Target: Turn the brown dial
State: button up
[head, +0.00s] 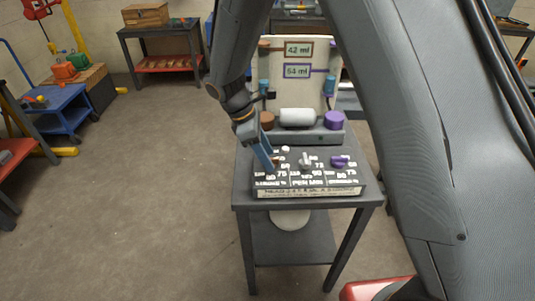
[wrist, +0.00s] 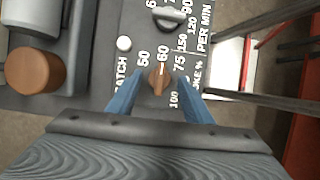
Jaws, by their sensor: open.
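The brown dial (wrist: 159,78) shows in the wrist view on the dark control panel (wrist: 140,20), with a pale pointer mark near the printed 60. My gripper (wrist: 157,82) has its two blue fingers apart, one on each side of the brown dial. I cannot tell whether either finger touches it. In the head view my gripper (head: 270,168) is down at the left part of the panel (head: 310,191), and its fingers mostly hide the brown dial there.
A grey dial (head: 306,160) and a purple dial (head: 340,161) sit to the right on the panel. A white button (wrist: 124,43) is near the brown dial. Behind stand a brown cap (head: 267,120), a white cylinder (head: 297,117) and a purple cap (head: 334,120).

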jog(key=shift+d+f, duration=0.15)
jog(key=shift+f, duration=0.2)
jog(key=c, duration=1)
jog(key=m, duration=0.2)
jog(key=m+g, duration=0.1)
jog(key=m, duration=0.1)
jog(key=shift+w+g+y, duration=0.15)
jog(key=shift+g+y, duration=0.15)
jog(key=m+g, duration=0.1)
jog(key=m, duration=0.3)
jog(key=shift+w+d+m+y, duration=0.1)
jog(key=shift+m+y, duration=0.2)
jog(key=shift+y, duration=0.1)
